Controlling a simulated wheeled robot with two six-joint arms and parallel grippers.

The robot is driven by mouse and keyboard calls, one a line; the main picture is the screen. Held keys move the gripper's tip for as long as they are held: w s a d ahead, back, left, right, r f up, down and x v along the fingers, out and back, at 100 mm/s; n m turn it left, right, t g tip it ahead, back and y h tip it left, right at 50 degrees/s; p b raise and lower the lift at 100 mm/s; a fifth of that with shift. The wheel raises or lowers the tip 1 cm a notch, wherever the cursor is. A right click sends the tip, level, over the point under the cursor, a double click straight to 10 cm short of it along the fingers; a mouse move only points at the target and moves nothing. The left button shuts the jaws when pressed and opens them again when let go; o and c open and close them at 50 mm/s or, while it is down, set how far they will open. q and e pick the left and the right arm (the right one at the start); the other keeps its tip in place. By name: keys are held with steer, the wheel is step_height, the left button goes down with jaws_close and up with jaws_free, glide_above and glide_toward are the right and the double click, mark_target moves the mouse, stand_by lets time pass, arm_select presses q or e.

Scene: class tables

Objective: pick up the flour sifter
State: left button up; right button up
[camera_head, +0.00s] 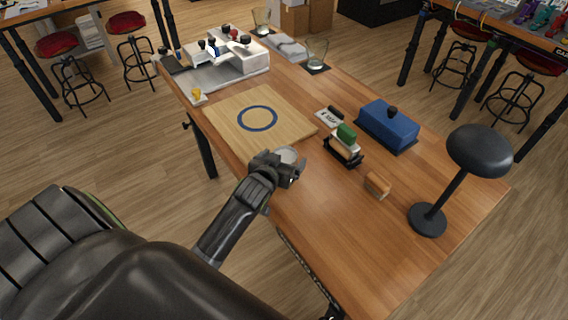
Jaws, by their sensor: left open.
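A small round pale grey object (287,153), likely the flour sifter, sits on the wooden table (350,245) near its front edge, just right of the wooden board's near corner. My left gripper (293,171) is right at its near side, open, and covers its lower part. I cannot tell whether the fingers touch it or stand around it. My right gripper does not show.
A wooden board (232,111) with a blue ring lies left. A green-topped block stack (343,146), small tan block (378,185), blue lidded box (388,124) and black lamp-like stand (428,219) stand right. The near right tabletop is clear.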

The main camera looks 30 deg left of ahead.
arm_select(q)
steer(key=c, duration=1.3)
steer(key=shift+r, duration=0.1)
